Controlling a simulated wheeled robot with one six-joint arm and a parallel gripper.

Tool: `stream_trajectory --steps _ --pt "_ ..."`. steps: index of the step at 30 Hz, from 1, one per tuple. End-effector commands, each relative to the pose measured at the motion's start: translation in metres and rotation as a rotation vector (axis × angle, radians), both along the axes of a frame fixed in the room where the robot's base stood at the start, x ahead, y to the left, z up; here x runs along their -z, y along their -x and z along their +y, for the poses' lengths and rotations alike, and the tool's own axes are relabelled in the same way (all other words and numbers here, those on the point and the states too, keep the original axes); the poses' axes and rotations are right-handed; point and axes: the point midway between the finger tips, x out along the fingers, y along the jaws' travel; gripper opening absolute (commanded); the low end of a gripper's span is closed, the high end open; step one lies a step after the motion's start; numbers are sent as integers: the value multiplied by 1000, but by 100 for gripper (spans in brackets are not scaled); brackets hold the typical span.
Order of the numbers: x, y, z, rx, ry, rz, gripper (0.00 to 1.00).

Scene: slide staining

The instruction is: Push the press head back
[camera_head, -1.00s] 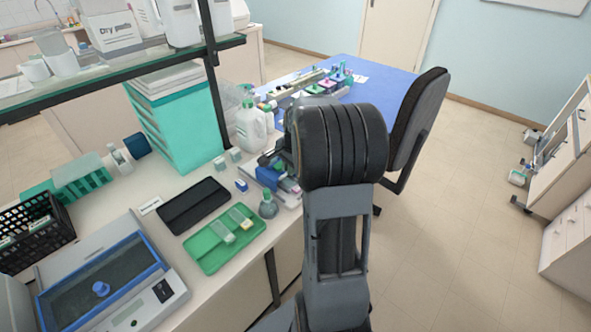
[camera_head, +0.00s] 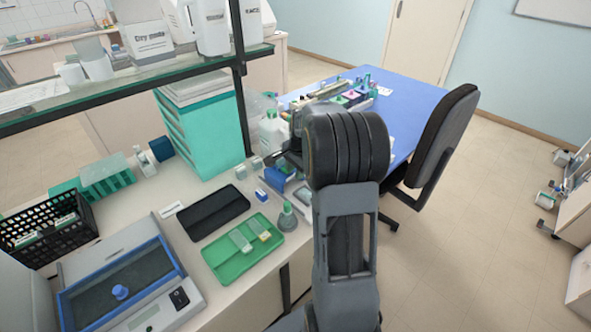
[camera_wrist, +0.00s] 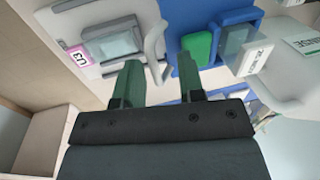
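Beyond the fingertips is a pale grey device (camera_wrist: 118,45) with a curved grey arm and a pink "U3" label. Beside it is a blue part (camera_wrist: 230,17) with a green pad (camera_wrist: 197,47). I cannot tell for sure which part is the press head, or whether a finger touches it. In the head view a blue device (camera_head: 277,178) shows on the bench just left of my arm, which hides much of that area and my fingertips.
On the bench are a green tray (camera_head: 222,272), a black tray (camera_head: 212,213), a blue-framed machine (camera_head: 160,305) and a black basket (camera_head: 82,232). A teal drawer stack (camera_head: 208,135) stands behind.

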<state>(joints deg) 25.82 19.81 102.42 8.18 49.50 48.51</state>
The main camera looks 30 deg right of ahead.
Motion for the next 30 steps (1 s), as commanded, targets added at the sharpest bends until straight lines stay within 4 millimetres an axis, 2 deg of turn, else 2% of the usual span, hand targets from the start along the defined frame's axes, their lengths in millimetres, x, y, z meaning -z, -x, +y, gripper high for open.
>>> stream_trajectory --steps 6,10,24,30 --pt "-1 1 -1 1 0 2 36" --pt "-13 3 -1 0 1 0 36" --pt "-102 18 -3 -2 2 -2 36" --pt "-126 22 -3 -2 0 0 36"
